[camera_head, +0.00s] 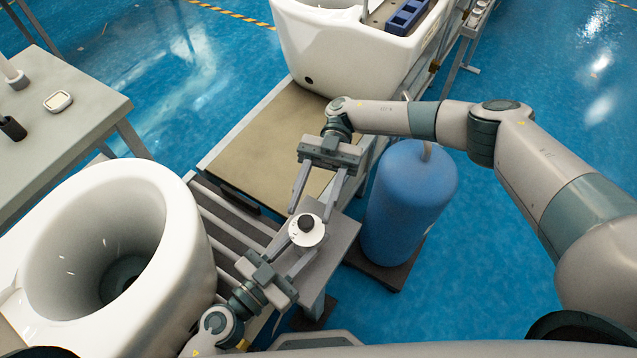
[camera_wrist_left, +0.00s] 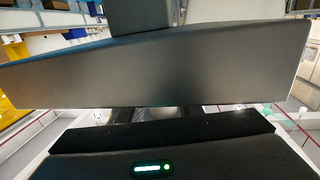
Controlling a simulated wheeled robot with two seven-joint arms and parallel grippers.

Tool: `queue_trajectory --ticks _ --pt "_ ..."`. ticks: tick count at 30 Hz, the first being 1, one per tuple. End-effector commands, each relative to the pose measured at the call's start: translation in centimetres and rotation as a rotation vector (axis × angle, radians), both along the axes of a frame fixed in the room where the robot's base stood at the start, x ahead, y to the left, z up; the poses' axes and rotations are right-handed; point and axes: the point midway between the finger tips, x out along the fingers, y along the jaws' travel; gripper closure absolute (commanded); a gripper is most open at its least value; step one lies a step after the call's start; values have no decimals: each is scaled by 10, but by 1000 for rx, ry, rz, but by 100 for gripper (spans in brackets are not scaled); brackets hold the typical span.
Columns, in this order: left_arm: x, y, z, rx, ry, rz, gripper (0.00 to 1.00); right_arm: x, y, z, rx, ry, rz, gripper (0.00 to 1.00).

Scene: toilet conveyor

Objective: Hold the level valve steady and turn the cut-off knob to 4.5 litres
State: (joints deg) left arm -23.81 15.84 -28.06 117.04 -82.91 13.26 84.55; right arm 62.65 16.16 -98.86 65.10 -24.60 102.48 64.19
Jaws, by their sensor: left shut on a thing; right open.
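The level valve (camera_head: 308,239) is a small white round body beside the roller bed in the head view. My left gripper (camera_head: 298,245) reaches up from below and is shut on the valve's white body. My right gripper (camera_head: 310,214) comes down from above with its fingers spread. Its fingertips are close to the knob, one to each side; I cannot tell whether they touch. In the left wrist view a broad dark surface fills the middle, and the valve cannot be made out.
A blue tank (camera_head: 408,200) stands to the right. Another white ceramic piece (camera_head: 340,55) holds a blue tray (camera_head: 405,17) at the back. A grey table (camera_head: 80,110) is at the far left.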

Motion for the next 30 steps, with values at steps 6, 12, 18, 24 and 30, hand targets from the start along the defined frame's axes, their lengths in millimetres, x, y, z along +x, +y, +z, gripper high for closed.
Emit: queue_trajectory --ticks 6,12,18,24,30 --pt "0 0 0 0 0 0 95 26 -9 0 -2 -2 -1 57" --pt "0 0 0 0 0 0 95 36 -14 0 1 0 0 57" --pt "0 0 0 0 0 0 95 38 -15 0 0 0 1 57" --pt "0 0 0 0 0 0 95 38 -15 0 0 0 1 57" --pt "0 0 0 0 0 0 46 38 -15 0 0 1 1 57"
